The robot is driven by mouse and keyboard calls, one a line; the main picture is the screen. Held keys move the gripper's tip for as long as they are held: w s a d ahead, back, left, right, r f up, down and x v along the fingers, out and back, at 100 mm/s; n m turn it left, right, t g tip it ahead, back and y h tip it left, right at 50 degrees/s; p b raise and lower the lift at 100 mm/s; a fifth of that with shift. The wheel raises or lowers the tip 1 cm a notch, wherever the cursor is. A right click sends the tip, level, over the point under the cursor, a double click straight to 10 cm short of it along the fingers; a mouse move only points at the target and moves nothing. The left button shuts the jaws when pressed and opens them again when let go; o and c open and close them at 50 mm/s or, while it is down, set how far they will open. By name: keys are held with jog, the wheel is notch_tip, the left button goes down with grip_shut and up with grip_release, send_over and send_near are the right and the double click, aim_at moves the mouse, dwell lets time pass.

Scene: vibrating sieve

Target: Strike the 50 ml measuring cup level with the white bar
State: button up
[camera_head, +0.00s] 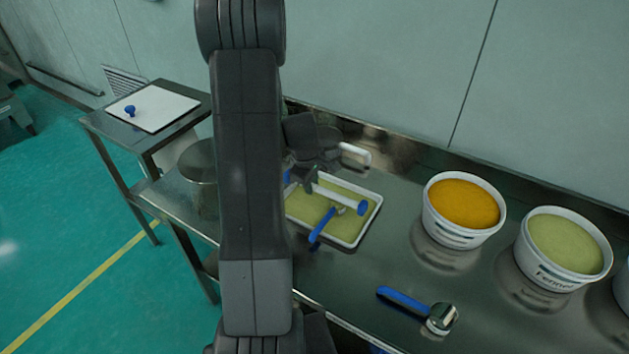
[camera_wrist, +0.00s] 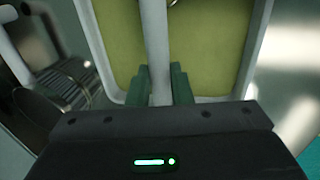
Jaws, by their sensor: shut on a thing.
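My gripper (camera_head: 310,184) is shut on the white bar (camera_head: 338,196), which has a blue end cap, and holds it across the tray. In the wrist view the green fingers (camera_wrist: 164,88) close on both sides of the bar (camera_wrist: 155,35). A measuring cup with a blue handle (camera_head: 321,229) is at the tray (camera_head: 357,238) of yellow-green powder, its handle over the front rim. Its bowl is mostly hidden by the bar; I cannot tell whether they touch. Another blue-handled metal cup (camera_head: 441,318) lies on the bench. No size marking is readable.
A tub of orange powder (camera_head: 447,230) and a tub of green powder (camera_head: 545,270) stand right of the tray. A side table at left holds a white board (camera_head: 165,108) with a blue knob (camera_head: 130,111). A steel pot (camera_head: 197,170) stands left of my arm.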

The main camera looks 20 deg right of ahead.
jog(key=shift+s+a+b, duration=0.3)
jog(key=shift+s+a, duration=0.4)
jog(key=shift+a, duration=0.15)
jog(key=shift+r, duration=0.25)
jog(key=shift+w+d+r+p, duration=0.15)
jog(key=shift+d+r+p, duration=0.05)
jog(key=shift+r+p, duration=0.55)
jog(key=shift+w+d+r+p, duration=0.15)
jog(key=shift+d+r+p, duration=0.05)
jog(key=shift+r+p, duration=0.5)
jog(key=shift+r, duration=0.1)
